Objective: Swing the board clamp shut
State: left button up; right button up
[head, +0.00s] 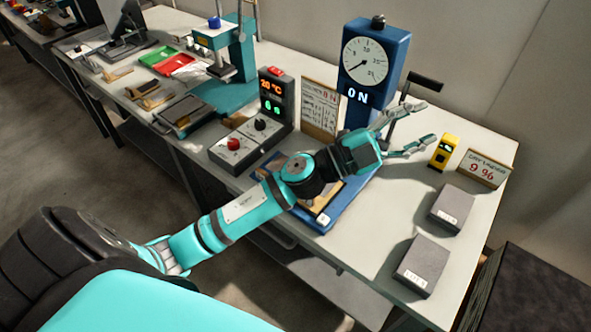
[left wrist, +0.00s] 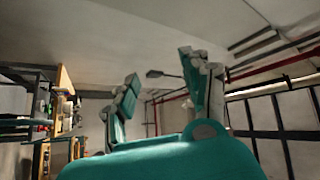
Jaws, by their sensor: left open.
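A blue test stand (head: 385,50) carries a round dial and a display reading "0 N". A dark lever with a black handle (head: 425,82) sticks out at its right side. A blue base with a tan board (head: 270,180) lies below, partly hidden by my left arm; I cannot tell which part is the board clamp or how it stands. My left gripper (head: 428,121) is open and empty, its fingers just below and in front of the black handle, apart from it as far as I can see. Its spread fingers also show in the left wrist view (left wrist: 160,72). My right gripper is out of view.
A yellow device (head: 443,152), a "9 %" sign (head: 484,168) and two grey boxes (head: 451,209) (head: 422,264) stand to the right. A controller (head: 275,98) and a switch box (head: 238,145) are left of the stand. The table's right front has some free room.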

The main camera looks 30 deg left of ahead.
pick_arm(q)
notch_tip(320, 180, down, 8)
jog(key=s+f+m+g+y, duration=0.1)
jog(key=s+m+g+y, duration=0.15)
jog(key=m+g, duration=1.1)
jog(key=w+a+n+g+y, duration=0.1)
jog(key=a+n+g+y, duration=0.3)
jog(key=a+y, duration=1.45)
jog(key=a+f+h, duration=0.2)
jog(key=f, duration=0.3)
jog(key=a+f+h+p, duration=0.1)
jog(key=f+h, duration=0.1)
jog(key=f, duration=0.4)
jog(key=a+f+n+t+h+p, duration=0.1)
jog(key=a+f, duration=0.1)
jog(key=f, duration=0.4)
jog(key=shift+a+h, duration=0.35)
jog(key=shift+h, duration=0.05)
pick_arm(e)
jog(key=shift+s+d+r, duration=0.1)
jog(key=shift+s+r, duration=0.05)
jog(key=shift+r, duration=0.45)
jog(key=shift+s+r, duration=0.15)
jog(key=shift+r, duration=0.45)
pick_arm(q)
grip_shut()
